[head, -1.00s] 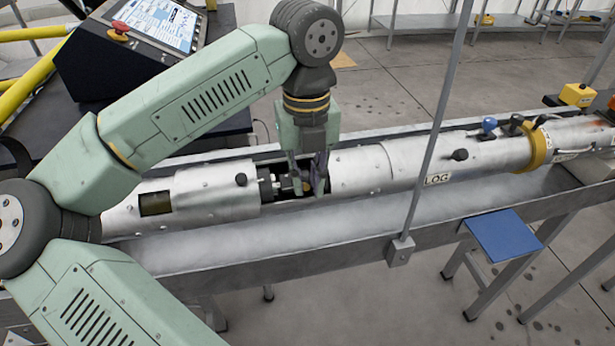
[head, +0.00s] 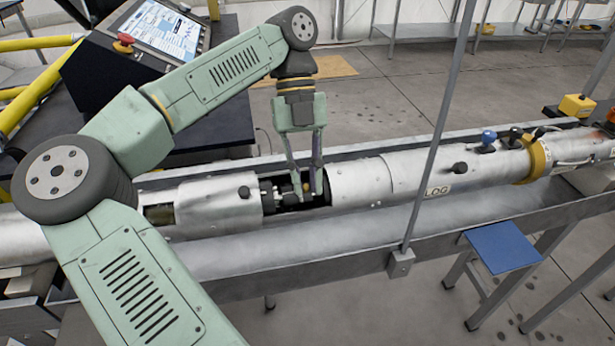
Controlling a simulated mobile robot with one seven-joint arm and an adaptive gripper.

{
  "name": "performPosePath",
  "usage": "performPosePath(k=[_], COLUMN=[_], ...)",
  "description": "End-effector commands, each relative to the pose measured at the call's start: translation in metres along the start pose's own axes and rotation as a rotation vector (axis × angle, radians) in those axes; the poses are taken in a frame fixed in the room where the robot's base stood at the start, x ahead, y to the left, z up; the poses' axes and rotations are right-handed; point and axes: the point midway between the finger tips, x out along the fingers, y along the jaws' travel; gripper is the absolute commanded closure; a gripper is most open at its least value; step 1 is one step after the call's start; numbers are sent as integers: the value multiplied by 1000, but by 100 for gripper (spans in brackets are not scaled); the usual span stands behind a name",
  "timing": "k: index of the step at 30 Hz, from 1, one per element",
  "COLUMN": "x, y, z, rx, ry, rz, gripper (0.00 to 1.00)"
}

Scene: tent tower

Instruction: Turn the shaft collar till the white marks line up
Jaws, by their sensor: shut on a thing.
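The shaft and its collar (head: 306,187) sit inside a dark opening in the side of a long silver tube (head: 360,181). My gripper (head: 307,195) reaches down into this opening from above. Its two long fingers stand on either side of the collar and are shut on it. The fingers and the shadow in the opening hide most of the collar. Silver and dark shaft parts (head: 283,198) show just left of the fingers. The white marks are too small or hidden to make out, so I cannot tell whether they line up.
The tube lies in a long grey metal trough (head: 350,245). A thin upright post (head: 432,140) stands in front of it, right of my gripper. A console with a screen (head: 160,30) is at the back left. A blue-topped stool (head: 503,247) stands at the front right.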

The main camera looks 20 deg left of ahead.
Motion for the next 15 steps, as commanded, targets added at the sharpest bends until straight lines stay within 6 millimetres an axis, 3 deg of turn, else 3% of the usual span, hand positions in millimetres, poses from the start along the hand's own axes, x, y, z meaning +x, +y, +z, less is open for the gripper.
performPosePath(k=[12,13,15], x=[-2,-2,-1], y=[5,5,5], z=[1,1,1], rx=[-11,-11,-11], ry=[8,8,8], rz=[7,7,7], gripper=[100,84,80])
